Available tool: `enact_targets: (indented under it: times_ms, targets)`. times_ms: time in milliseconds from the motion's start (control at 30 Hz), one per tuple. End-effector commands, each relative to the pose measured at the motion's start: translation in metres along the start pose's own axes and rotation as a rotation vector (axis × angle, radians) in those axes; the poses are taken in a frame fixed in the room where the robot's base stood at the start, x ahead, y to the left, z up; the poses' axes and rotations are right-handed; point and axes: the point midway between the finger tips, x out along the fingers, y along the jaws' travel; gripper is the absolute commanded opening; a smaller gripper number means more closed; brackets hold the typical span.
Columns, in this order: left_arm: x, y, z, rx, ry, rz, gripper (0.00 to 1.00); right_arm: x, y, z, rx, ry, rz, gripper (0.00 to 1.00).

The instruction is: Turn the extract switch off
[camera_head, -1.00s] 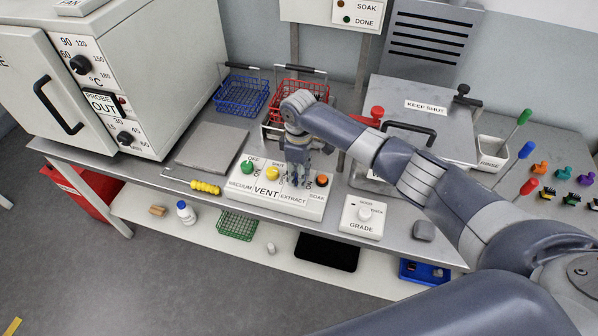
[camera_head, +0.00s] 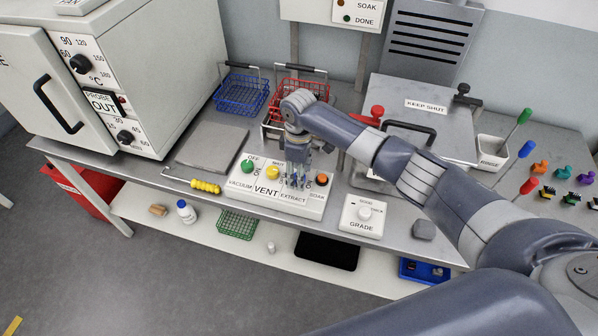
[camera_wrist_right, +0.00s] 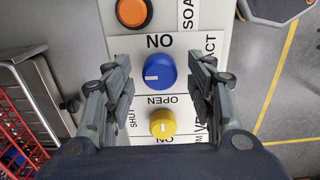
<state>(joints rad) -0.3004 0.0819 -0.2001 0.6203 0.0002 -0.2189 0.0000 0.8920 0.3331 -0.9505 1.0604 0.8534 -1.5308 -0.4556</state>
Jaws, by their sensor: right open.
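The white vent panel (camera_head: 266,193) lies on the steel bench, with green, yellow and orange knobs. Its extract switch is a blue knob (camera_wrist_right: 156,72), mostly hidden by my gripper in the head view. In the right wrist view the knob's white mark points to the picture's left, beside lettering above it. My right gripper (camera_head: 297,180) points down over the extract part of the panel. In the wrist view its open fingers (camera_wrist_right: 160,66) stand on both sides of the blue knob, with gaps. I cannot tell their height above the panel. My left gripper is not in view.
The yellow knob (camera_wrist_right: 162,123) and orange button (camera_wrist_right: 134,12) flank the blue knob. A grade box (camera_head: 362,217) stands right of the panel. Red (camera_head: 299,88) and blue (camera_head: 241,94) wire baskets stand behind. A yellow-handled tool (camera_head: 205,187) lies at the front edge.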

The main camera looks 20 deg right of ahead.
Motion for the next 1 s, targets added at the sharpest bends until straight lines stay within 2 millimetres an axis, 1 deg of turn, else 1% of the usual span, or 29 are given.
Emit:
enact_targets:
  times_ms: [67, 167, 400, 600, 700, 800, 1000]
  targets:
    - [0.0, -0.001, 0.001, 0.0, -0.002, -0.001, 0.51, -0.004, 0.001, 0.0, 0.0, 0.001, 0.001, 0.51]
    - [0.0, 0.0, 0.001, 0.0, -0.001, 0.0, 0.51, -0.017, 0.001, -0.001, 0.0, 0.003, 0.002, 0.51]
    - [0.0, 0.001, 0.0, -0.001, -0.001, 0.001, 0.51, -0.067, 0.001, -0.001, -0.001, 0.003, 0.004, 0.51]
    - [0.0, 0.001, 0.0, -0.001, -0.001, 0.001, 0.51, -0.103, 0.001, -0.001, 0.0, 0.002, 0.002, 0.51]
    - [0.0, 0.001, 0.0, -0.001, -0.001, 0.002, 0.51, -0.113, 0.001, 0.0, 0.0, 0.001, 0.0, 0.51]
    - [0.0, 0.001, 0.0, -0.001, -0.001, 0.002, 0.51, -0.118, 0.0, 0.0, 0.0, 0.0, 0.0, 0.51]
    - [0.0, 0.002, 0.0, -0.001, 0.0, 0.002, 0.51, -0.12, 0.0, 0.0, 0.0, 0.0, 0.0, 0.51]
